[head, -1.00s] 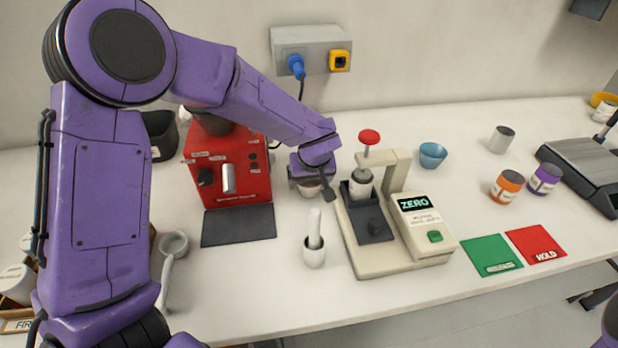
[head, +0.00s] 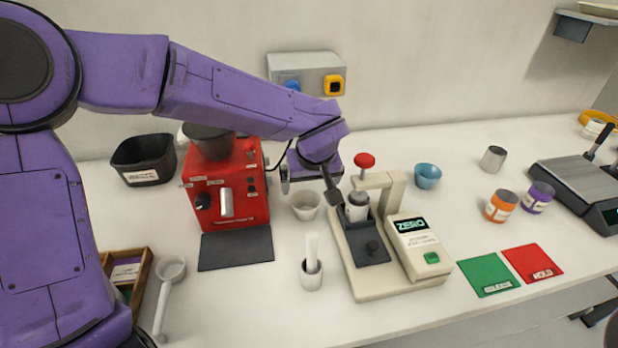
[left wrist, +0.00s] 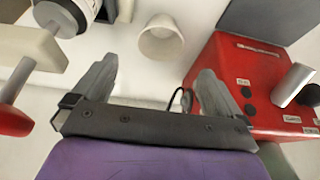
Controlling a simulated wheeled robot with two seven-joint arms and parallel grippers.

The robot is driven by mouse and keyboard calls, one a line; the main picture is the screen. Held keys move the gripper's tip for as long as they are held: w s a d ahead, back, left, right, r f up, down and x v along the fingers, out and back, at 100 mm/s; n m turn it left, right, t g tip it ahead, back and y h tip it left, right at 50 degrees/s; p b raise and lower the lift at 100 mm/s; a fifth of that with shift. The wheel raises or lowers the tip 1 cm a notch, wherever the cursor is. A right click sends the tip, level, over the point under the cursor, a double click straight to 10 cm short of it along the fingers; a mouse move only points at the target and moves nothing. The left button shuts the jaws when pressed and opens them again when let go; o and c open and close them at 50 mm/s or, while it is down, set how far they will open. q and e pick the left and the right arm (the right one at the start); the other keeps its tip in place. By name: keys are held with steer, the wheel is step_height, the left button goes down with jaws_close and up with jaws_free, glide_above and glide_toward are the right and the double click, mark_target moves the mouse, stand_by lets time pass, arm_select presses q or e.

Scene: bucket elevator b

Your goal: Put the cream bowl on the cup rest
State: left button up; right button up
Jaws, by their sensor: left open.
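The cream bowl (head: 305,204) stands upright on the white table, right of the red machine (head: 228,185) and left of the beige press. The left wrist view shows it too (left wrist: 161,40), ahead of the fingers. My left gripper (head: 309,186) is open and empty, just above and behind the bowl; its two fingers (left wrist: 157,72) are spread apart with a gap to the bowl. A dark flat pad (head: 236,249) lies bare in front of the red machine; I take it as the cup rest, though no label confirms it. My right gripper is not visible.
A white mortar with pestle (head: 312,272) stands in front of the bowl. The beige press (head: 385,285) is close on the right. A white ladle-like scoop (head: 170,272) lies left of the pad. A blue bowl (head: 427,176) stands farther right.

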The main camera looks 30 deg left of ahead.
mark_target(306, 197)
arm_select(q)
steer(key=w+a+r+g+h+p, duration=0.1)
steer(key=w+a+g+h+p, duration=0.15)
steer(key=p, duration=0.25)
steer(key=shift+y, duration=0.25)
steer(key=f, duration=0.3)
steer(key=f+p, duration=0.1)
steer(key=f, duration=0.2)
steer(key=f+p, duration=0.1)
steer(key=f, duration=0.2)
steer(key=shift+w+a, duration=0.25)
steer(key=shift+a, duration=0.05)
steer(key=shift+f, duration=0.15)
steer(key=shift+w+d, duration=0.1)
steer(key=shift+d, duration=0.05)
